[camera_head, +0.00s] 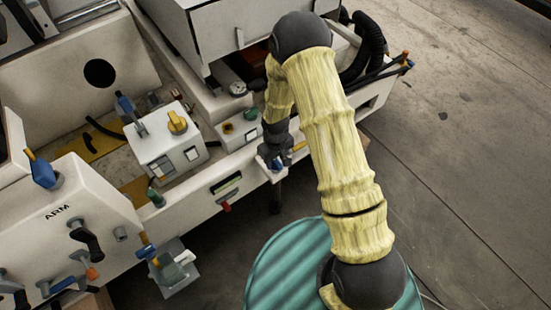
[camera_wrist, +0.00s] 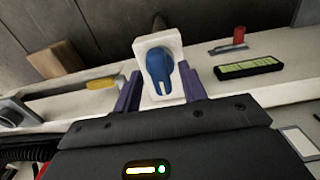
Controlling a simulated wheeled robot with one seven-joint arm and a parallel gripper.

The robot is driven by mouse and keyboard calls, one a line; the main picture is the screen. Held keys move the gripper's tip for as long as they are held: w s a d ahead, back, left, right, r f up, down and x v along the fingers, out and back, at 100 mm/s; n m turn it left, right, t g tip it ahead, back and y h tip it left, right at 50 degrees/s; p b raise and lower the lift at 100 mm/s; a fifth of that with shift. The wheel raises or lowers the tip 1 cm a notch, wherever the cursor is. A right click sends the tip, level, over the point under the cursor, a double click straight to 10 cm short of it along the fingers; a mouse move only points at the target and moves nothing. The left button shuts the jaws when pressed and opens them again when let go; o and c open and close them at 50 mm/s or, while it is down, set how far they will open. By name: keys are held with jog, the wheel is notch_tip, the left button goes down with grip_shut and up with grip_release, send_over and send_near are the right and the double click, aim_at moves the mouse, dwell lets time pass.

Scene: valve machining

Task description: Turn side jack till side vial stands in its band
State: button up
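A blue knob (camera_wrist: 159,68) with a pale mark sits on a white bracket (camera_wrist: 143,48) at the machine's edge; it looks like the side jack. My gripper (camera_wrist: 158,70) is open, with one purple finger on each side of the knob and a visible gap to it. In the head view, my gripper (camera_head: 272,158) is at the bracket on the machine's front edge, partly hidden by my arm. The side vial (camera_wrist: 248,67) is a green-lit strip in a dark frame, right of the knob. It also shows in the head view (camera_head: 227,184). Its bubble is too small to read.
A red-capped part (camera_wrist: 239,36) stands beside the vial. A yellow-handled part (camera_wrist: 103,83) lies left of the knob. A white box with a yellow knob (camera_head: 177,122) and a white housing marked ARM (camera_head: 60,211) stand left of my arm. Open floor (camera_head: 470,190) lies right.

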aim_at(276, 161)
notch_tip(276, 161, up, 17)
jog(key=p, duration=0.5)
jog(key=shift+r, duration=0.2)
dwell(0.3)
jog(key=s+d+r+m+t, duration=0.3)
jog(key=s+d+r+m, duration=0.4)
jog(key=s+d+r, duration=0.7)
notch_tip(276, 161, up, 29)
jog(key=w+p, duration=0.1)
jog(key=p, duration=2.6)
jog(key=shift+w+a+p, duration=0.25)
jog(key=shift+w+p, duration=0.05)
jog(key=shift+p, duration=0.05)
jog(key=shift+f, duration=0.1)
dwell(0.5)
